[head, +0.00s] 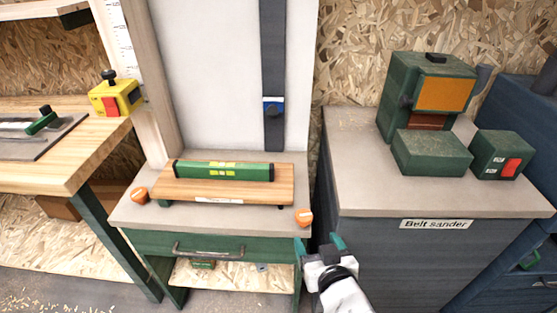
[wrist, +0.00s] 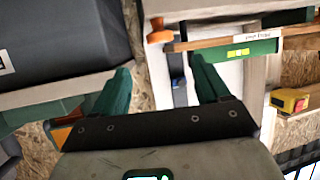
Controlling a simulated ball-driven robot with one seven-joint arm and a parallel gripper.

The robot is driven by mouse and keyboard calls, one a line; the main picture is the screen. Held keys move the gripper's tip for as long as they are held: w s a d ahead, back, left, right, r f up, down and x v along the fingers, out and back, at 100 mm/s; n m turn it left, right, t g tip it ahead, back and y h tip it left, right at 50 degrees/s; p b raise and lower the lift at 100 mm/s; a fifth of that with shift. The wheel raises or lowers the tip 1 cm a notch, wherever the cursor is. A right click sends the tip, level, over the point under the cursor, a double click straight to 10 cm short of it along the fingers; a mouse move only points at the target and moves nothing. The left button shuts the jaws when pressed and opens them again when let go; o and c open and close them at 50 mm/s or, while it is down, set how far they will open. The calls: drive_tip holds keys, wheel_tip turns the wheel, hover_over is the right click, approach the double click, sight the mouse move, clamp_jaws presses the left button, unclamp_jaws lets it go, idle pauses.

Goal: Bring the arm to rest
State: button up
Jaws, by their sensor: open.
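My gripper (head: 319,244) is in the lower middle of the head view, in front of the gap between the small green bench and the belt sander cabinet. Its two green-tipped fingers are apart with nothing between them. In the wrist view my gripper (wrist: 162,78) also shows open and empty. The fingers appear clear of the bench and the cabinet, though the exact distance is hard to tell.
A green level (head: 223,171) lies on a wooden board (head: 280,188) on the small bench. Orange knobs (head: 303,217) sit near its front corners. The belt sander cabinet (head: 400,255) stands right, a wooden workbench (head: 60,172) left. The floor in front looks partly free.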

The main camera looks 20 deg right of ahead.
drive_tip(key=s+d+f+g+p, duration=0.2)
drive_tip(key=s+d+g, duration=0.1)
drive_tip(key=s, duration=0.6)
drive_tip(key=s+d+f+g+p, duration=0.2)
drive_tip(key=s+g, duration=0.3)
drive_tip(key=s, duration=0.3)
drive_tip(key=s+d+f+g+y+p, duration=0.1)
drive_tip(key=s+d+f+g, duration=0.2)
drive_tip(key=s, duration=0.6)
drive_tip(key=shift+s+d+f+n+g+p, duration=0.25)
drive_tip(key=shift+d+n+g+p, duration=0.2)
drive_tip(key=shift+g, duration=0.25)
